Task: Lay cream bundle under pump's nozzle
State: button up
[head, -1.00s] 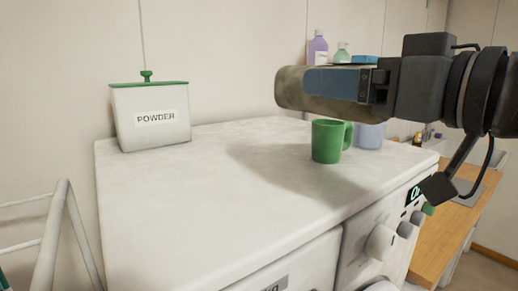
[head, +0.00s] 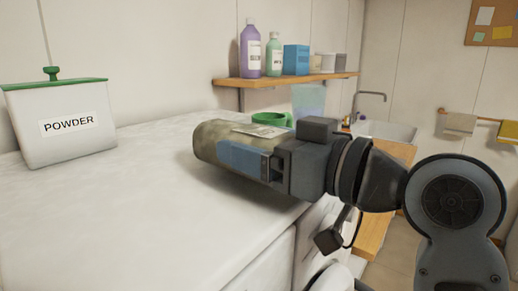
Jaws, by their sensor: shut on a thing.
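My gripper (head: 240,160) is shut on a thick, mottled olive-beige roll (head: 207,143) with a pale label on top. The roll lies level above the white machine top. A blue finger covers part of its near side. I cannot tell whether this roll is the cream bundle; no other bundle shows. No pump or nozzle can be made out.
A white POWDER box (head: 60,138) with a green lid stands on the white machine top (head: 110,200) at left. A green mug (head: 272,119) is partly hidden behind my gripper. A wooden shelf (head: 290,82) holds bottles and boxes. A sink (head: 385,130) is beyond.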

jog(key=shift+f, duration=0.45)
jog(key=shift+f, duration=0.25)
jog(key=o, duration=1.1)
jog(key=shift+r, duration=0.1)
jog(key=shift+c, duration=0.2)
jog(key=shift+r, duration=0.2)
jog(key=b+v, duration=0.2)
jog(key=v, duration=1)
jog(key=shift+s+f, duration=0.1)
